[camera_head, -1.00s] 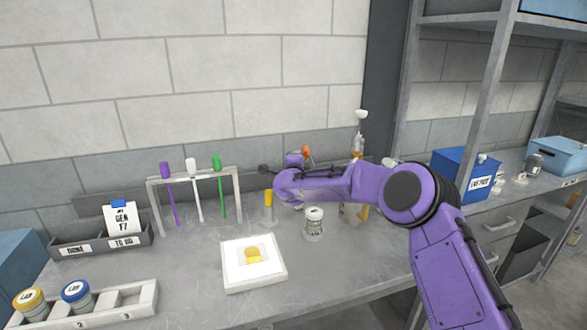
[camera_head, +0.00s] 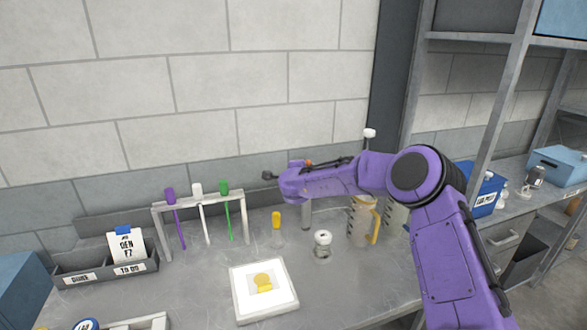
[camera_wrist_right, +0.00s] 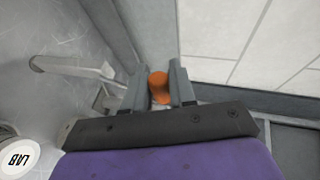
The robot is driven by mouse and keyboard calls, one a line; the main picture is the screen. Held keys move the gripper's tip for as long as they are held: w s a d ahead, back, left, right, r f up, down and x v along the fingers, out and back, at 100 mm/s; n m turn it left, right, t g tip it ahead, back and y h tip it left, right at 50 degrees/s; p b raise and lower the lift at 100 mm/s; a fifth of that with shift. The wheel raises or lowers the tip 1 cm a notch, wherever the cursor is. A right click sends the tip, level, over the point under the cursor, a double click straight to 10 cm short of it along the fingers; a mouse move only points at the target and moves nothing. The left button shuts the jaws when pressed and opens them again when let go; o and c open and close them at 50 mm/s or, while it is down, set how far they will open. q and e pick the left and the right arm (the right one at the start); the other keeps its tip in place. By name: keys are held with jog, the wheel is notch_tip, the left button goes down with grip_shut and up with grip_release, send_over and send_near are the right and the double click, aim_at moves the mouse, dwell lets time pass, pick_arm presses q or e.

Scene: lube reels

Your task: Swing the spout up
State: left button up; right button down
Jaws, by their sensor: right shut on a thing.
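My right gripper (camera_wrist_right: 158,88) is shut on an orange knob (camera_wrist_right: 159,88), which sits between its two grey fingers in the right wrist view. A pale grey bent tube, seemingly the spout (camera_wrist_right: 75,66), shows left of the fingers there, apart from them. In the head view, only a sliver of the orange knob (camera_head: 308,162) shows above my purple right forearm. A grey post (camera_head: 306,216) stands below the forearm; the gripper's fingers and most of the fixture are hidden. My left gripper is not in view.
A jug with a yellow handle (camera_head: 361,222) and a white-capped jar (camera_head: 322,241) stand below the right arm. A rack of coloured tools (camera_head: 205,202) and a white tray (camera_head: 264,308) are to the left. The brick wall is close behind.

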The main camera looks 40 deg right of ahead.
jog(key=shift+d+r, duration=0.1)
jog(key=shift+d, duration=0.1)
jog(key=c, duration=1.1)
grip_release()
jog(key=shift+o, duration=0.4)
jog(key=shift+s+d, duration=0.1)
jog(key=shift+s, duration=0.15)
jog(key=shift+a, duration=0.25)
jog(key=b+v, duration=0.4)
jog(key=v, duration=0.6)
jog(key=shift+s, duration=0.2)
jog(key=shift+d, duration=0.1)
